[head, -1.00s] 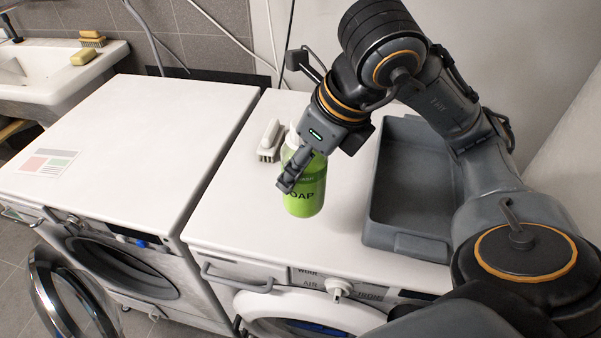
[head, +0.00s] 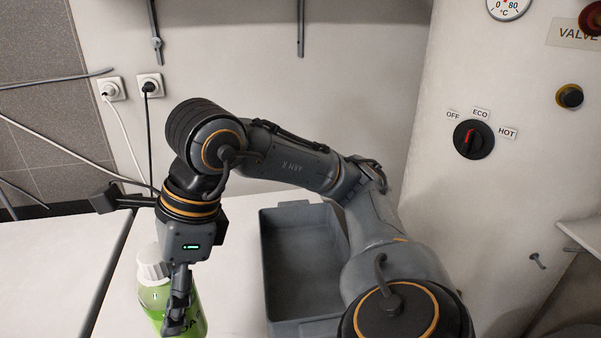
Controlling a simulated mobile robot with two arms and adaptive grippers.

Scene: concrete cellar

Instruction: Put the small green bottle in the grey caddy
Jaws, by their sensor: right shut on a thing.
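The green bottle (head: 199,321) has a whitish cap and dark lettering. It is at the lower left of the head view, and the picture's bottom edge cuts it off. My right gripper (head: 178,308) is shut on the bottle, its fingers pointing down across the bottle's front. I cannot tell whether the bottle touches the white top below it. The grey caddy (head: 302,268) is an open, empty-looking tray to the right of the bottle, on the white top. My left gripper is not in view.
The white machine top (head: 238,262) is clear between bottle and caddy. A second white top (head: 50,262) lies left, across a dark gap. Behind are wall sockets (head: 150,86) with cables. A pale boiler with a dial (head: 473,139) stands at the right.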

